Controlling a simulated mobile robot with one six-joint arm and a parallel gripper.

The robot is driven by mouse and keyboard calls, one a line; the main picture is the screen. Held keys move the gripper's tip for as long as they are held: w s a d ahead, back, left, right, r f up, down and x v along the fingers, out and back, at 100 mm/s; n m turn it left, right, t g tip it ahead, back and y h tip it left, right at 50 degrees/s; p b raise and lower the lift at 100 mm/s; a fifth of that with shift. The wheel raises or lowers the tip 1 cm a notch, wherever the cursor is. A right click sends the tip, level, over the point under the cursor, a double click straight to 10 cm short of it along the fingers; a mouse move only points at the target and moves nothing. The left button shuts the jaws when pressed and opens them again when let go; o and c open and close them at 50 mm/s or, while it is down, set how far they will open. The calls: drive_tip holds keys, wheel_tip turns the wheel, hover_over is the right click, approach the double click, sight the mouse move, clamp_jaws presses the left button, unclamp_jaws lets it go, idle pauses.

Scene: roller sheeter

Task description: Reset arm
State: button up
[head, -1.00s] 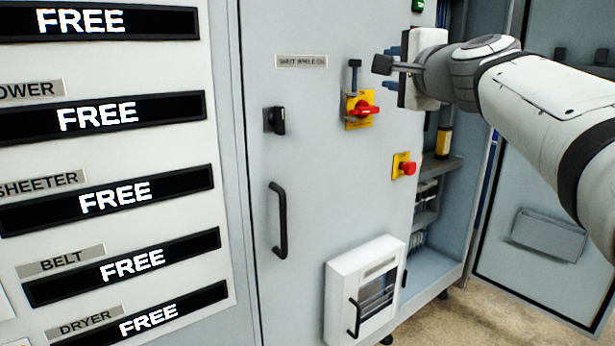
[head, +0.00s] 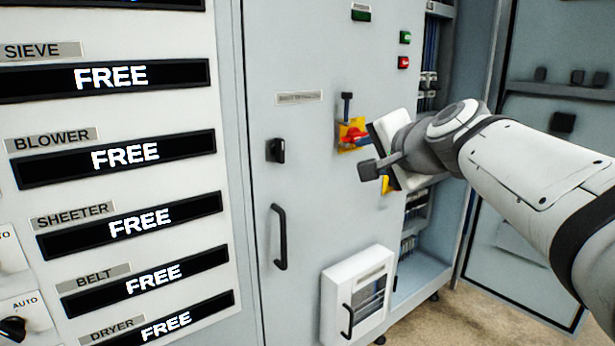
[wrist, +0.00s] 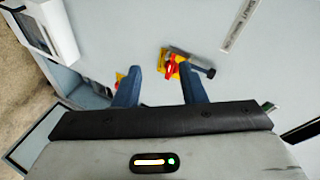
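My gripper shows its two blue fingers in the wrist view (wrist: 160,80), spread apart with nothing between them. In the head view its body is in front of the cabinet door, just right of the red rotary switch (head: 353,136), and the fingers are mostly hidden. The switch has a yellow plate, and a dark padlock-like bar (head: 347,104) stands up at its top. In the wrist view the red switch (wrist: 172,68) lies beyond the fingers, near the right one. A second yellow-backed control (head: 386,184) is partly covered by my gripper.
A black door handle (head: 279,236) and black latch (head: 275,149) are on the door. A white box (head: 340,292) projects low on it. The cabinet is open at right, with an open door (head: 520,200) behind my arm. A panel of FREE displays (head: 128,154) is at left.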

drive_tip(key=s+d+f+n+g+h+p, duration=0.2)
drive_tip(key=s+f+n+g+p, duration=0.3)
drive_tip(key=s+p, duration=0.4)
drive_tip(key=s+d+f+n+g+h+p, duration=0.2)
drive_tip(key=s+f+n+g+p, duration=0.3)
drive_tip(key=s+p, duration=0.4)
drive_tip(key=s+f, duration=0.1)
drive_tip(key=s, duration=0.2)
